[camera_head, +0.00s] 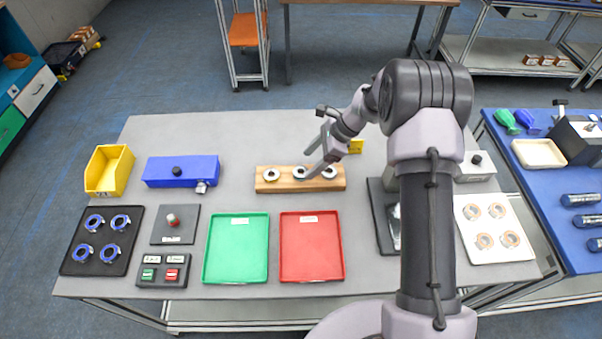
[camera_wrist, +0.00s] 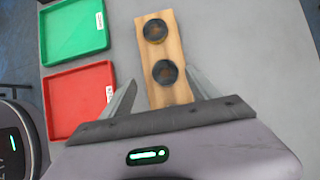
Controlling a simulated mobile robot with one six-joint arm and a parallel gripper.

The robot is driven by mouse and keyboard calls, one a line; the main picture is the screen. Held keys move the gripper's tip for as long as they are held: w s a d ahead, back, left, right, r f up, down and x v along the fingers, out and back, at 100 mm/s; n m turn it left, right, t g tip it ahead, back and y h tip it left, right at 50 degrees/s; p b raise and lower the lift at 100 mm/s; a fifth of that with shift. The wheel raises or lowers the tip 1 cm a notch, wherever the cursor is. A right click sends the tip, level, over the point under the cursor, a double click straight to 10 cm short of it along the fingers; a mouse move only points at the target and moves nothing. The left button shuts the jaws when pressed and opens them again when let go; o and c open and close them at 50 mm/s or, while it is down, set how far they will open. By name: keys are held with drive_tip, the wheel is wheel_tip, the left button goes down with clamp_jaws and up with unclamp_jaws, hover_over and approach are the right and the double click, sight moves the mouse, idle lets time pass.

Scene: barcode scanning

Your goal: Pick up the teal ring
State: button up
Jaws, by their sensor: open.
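No ring in view is clearly teal. The wooden block (camera_head: 278,184) carries three rings in a row: left (camera_head: 271,174), middle (camera_head: 299,172) and right (camera_head: 329,172), all pale with dark centres. In the wrist view the block (camera_wrist: 182,45) shows two dark rings, a far one (camera_wrist: 155,30) and a nearer one (camera_wrist: 165,72); the third is not visible there. My gripper (camera_head: 308,163) is open and empty above the block's middle-to-right part. In the wrist view my gripper (camera_wrist: 161,77) has its fingers on either side of the nearer ring, apparently above it.
A green tray (camera_head: 236,250) and red tray (camera_head: 311,248) lie in front of the block. Blue rings lie on a black tray (camera_head: 78,262) at left, copper-coloured rings on a white tray (camera_head: 500,238) at right. A blue box (camera_head: 165,171) and yellow bin (camera_head: 107,171) stand left.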

sight(301, 171)
drive_tip(key=x, duration=0.3)
drive_tip(key=w+b+x, duration=0.1)
drive_tip(key=x, duration=0.1)
drive_tip(key=shift+d+f, duration=0.2)
drive_tip(key=shift+f, duration=0.2)
drive_tip(key=shift+s+r, duration=0.1)
drive_tip(key=shift+c, duration=1.3)
clamp_jaws()
